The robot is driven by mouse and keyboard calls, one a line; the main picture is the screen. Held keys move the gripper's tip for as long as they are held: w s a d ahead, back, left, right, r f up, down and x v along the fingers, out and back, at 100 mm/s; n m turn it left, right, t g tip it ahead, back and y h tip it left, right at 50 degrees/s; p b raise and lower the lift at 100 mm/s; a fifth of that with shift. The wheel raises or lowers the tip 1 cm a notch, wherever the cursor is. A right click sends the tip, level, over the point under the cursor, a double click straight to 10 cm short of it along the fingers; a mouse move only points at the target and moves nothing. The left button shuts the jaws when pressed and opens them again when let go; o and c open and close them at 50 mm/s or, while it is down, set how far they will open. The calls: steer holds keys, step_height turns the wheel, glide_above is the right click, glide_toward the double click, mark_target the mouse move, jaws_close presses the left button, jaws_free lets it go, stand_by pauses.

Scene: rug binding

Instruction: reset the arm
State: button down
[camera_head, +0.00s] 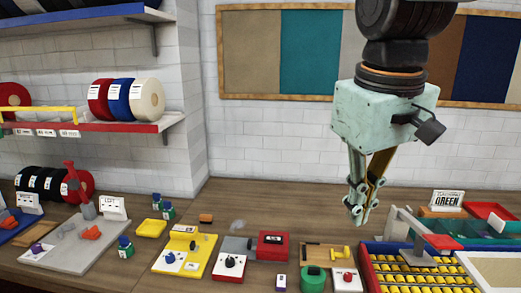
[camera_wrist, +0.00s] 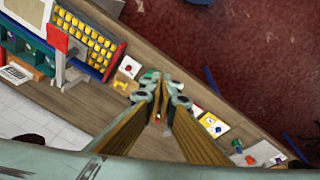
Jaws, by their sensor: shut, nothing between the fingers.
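My gripper (camera_head: 359,205) hangs from its pale green wrist housing, pointing down, above the workbench (camera_head: 215,215) on the right half of the head view. Its fingers are shut with nothing between them. In the wrist view my gripper (camera_wrist: 160,92) shows its two fingers running close together to their tips, over the bench. It touches nothing that I can see. A green round piece (camera_head: 313,278) and a small white box with a red button (camera_head: 346,280) stand on the bench below it.
A blue-and-red tray with yellow rollers (camera_head: 410,275) stands at the right, with a grey upright arm beside it. A yellow-based unit (camera_head: 183,250) and a grey-based unit (camera_head: 75,243) stand left. Shelves with tape rolls (camera_head: 122,97) are on the left wall. Air around my gripper is clear.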

steer(key=s+d+f+m, duration=0.1)
steer(key=s+f+m, duration=0.1)
steer(key=s, duration=0.7)
steer(key=s+d+f+m+t+b, duration=0.1)
steer(key=s+f, duration=0.3)
steer(key=s, duration=0.4)
steer(key=shift+s+d+m+t, duration=0.3)
steer(key=shift+s+d+m, duration=0.1)
steer(key=shift+d+m, duration=0.15)
